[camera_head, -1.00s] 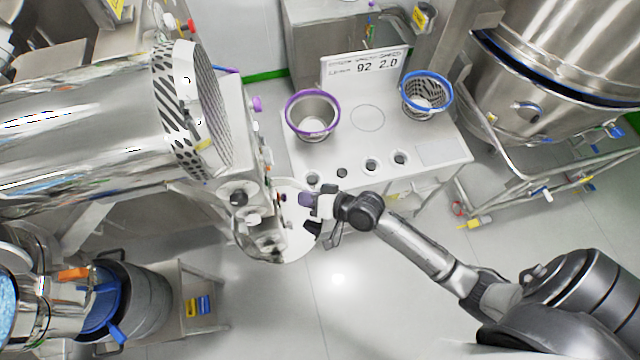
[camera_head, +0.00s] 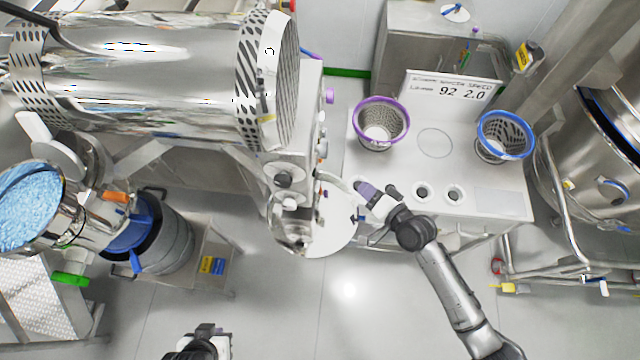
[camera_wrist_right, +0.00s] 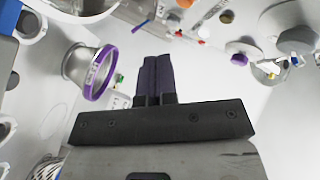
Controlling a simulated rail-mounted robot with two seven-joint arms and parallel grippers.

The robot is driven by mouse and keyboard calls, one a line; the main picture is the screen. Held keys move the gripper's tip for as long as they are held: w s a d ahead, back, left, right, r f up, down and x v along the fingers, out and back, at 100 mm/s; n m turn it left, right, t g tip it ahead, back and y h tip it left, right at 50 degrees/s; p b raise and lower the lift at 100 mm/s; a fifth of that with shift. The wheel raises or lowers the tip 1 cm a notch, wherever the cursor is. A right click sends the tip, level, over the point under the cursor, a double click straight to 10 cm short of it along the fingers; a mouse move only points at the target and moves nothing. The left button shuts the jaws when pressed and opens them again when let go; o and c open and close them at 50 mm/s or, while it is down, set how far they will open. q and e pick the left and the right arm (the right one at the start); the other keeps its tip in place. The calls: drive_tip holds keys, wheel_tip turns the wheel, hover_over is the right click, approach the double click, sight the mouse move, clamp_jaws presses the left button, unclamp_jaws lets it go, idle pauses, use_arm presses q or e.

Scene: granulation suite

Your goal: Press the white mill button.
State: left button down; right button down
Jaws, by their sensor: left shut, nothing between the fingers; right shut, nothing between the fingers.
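The steel mill machine (camera_head: 300,160) has a side panel with knobs and small coloured buttons, left of my right gripper in the head view. I cannot single out the white button for sure. My right gripper (camera_head: 365,190) is shut and empty, just right of the panel, apart from it as far as I can see. Its dark fingers (camera_wrist_right: 153,75) are together in the wrist view. My left gripper (camera_head: 205,335) is shut and empty at the bottom edge, far from the panel.
A white table (camera_head: 435,185) holds a purple-rimmed basket (camera_head: 381,140), a blue-rimmed basket (camera_head: 490,150) and a sign (camera_head: 450,88). A round pale plate (camera_head: 335,228) lies below the panel. A blue-lidded drum (camera_head: 170,235) stands at left. Floor between the arms is clear.

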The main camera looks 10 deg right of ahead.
sight(317, 186)
drive_tip(key=w+a+p, duration=0.1)
drive_tip(key=w+a, duration=0.1)
drive_tip(key=a, duration=0.5)
drive_tip(key=shift+w+a, duration=0.3)
drive_tip(key=shift+a, duration=0.1)
idle(0.6)
idle(0.8)
drive_tip(key=shift+a+r+p, duration=0.1)
drive_tip(key=shift+a+p, duration=0.05)
drive_tip(key=shift+p, duration=0.15)
drive_tip(key=shift+w+a, duration=0.15)
drive_tip(key=shift+a, duration=0.1)
